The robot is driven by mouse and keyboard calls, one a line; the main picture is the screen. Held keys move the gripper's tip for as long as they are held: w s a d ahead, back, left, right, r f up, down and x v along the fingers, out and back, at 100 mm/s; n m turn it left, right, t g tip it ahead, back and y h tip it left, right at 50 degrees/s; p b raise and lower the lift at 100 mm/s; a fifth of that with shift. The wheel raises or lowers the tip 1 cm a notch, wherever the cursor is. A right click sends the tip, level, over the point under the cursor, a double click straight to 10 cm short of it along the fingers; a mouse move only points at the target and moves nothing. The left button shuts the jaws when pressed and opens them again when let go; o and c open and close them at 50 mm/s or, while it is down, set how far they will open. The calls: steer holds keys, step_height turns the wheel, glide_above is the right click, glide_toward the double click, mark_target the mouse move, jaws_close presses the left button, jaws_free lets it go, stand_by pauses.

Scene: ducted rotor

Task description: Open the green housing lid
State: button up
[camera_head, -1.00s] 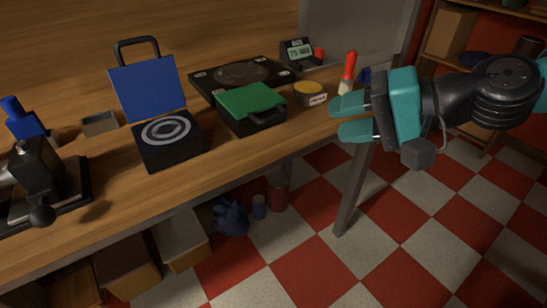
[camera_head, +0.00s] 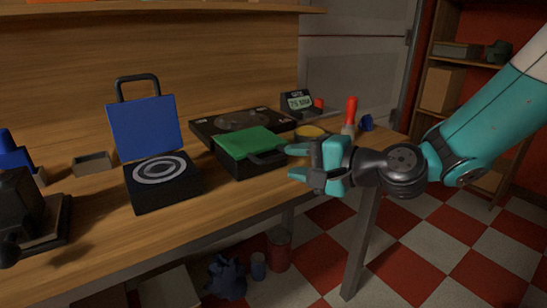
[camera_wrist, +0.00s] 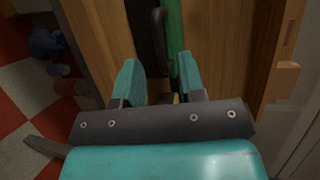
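The green housing lid (camera_head: 249,141) lies shut on its black box (camera_head: 236,165) near the front edge of the bench. A dark handle (camera_head: 268,158) sticks out from the right front side of the box. My gripper (camera_head: 298,161) is open and empty, just right of the handle, its fingers pointing left at it. In the wrist view, the handle (camera_wrist: 158,38) and a strip of the green lid (camera_wrist: 175,40) show ahead, beyond and between my two teal fingertips (camera_wrist: 158,72). No contact between fingers and handle shows.
Left of it stands a black box with an open blue lid (camera_head: 145,126). Behind are a flat black plate (camera_head: 215,123), a yellow-topped container (camera_head: 310,132) and a display unit (camera_head: 299,103). A red-handled tool (camera_head: 350,112) stands to the right. Bare wood lies in front.

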mark_target(275, 159)
steer(key=x, duration=0.6)
jaws_close()
